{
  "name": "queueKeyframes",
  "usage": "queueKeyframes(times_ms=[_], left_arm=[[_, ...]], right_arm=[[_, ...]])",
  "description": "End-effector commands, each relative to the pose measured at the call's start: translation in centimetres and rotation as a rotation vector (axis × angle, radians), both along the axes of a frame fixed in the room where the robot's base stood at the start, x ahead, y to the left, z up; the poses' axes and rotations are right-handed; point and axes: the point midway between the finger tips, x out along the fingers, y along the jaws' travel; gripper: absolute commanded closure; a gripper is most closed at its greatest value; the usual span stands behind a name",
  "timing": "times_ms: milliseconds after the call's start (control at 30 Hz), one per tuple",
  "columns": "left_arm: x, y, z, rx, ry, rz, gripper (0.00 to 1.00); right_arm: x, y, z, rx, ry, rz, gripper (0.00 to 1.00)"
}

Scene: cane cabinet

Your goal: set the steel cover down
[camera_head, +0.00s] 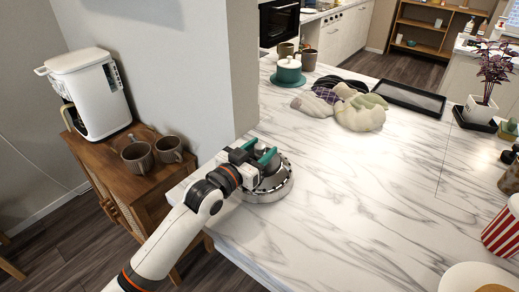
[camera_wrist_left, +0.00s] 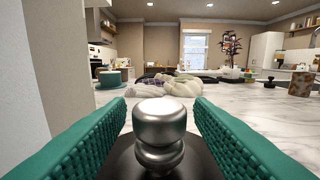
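The steel cover (camera_head: 279,190) is round with a shiny rim and sits at the near left edge of the marble counter. My left gripper (camera_head: 262,152) is over it and hides part of its top. In the left wrist view the cover's steel knob (camera_wrist_left: 160,122) stands upright between the two green fingers, above a dark surface (camera_wrist_left: 120,160). The fingers are apart, with a gap visible on each side of the knob. My right gripper is not in view.
The marble counter (camera_head: 350,190) is clear to the right of the cover. A wall corner (camera_head: 243,70) stands close behind it. A wooden cabinet (camera_head: 150,185) with mugs and a coffee maker (camera_head: 95,95) is at left. Cloths (camera_head: 360,112) and a black tray (camera_head: 410,97) lie farther back.

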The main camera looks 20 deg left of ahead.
Motion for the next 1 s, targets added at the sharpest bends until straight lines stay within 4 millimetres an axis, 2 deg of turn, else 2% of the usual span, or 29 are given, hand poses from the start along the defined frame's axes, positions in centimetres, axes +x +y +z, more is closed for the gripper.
queueKeyframes(times_ms=[200, 267, 700, 833, 1000], left_arm=[[0.0, 0.0, 0.4, 0.000, -0.002, 0.000, 0.52], [-0.6, 0.3, 0.1, 0.001, 0.001, 0.000, 0.52], [-8.9, 3.2, 0.1, 0.004, 0.001, -0.001, 0.52], [-10.4, 3.8, 0.1, 0.001, 0.002, 0.000, 0.52], [-11.2, 4.1, 0.3, 0.000, 0.000, 0.000, 0.52]], right_arm=[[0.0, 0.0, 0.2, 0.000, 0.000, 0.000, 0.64], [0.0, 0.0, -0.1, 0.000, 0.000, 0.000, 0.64], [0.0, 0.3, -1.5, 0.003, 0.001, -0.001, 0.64], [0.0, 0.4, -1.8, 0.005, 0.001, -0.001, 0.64], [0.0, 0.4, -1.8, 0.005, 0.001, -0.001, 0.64]])
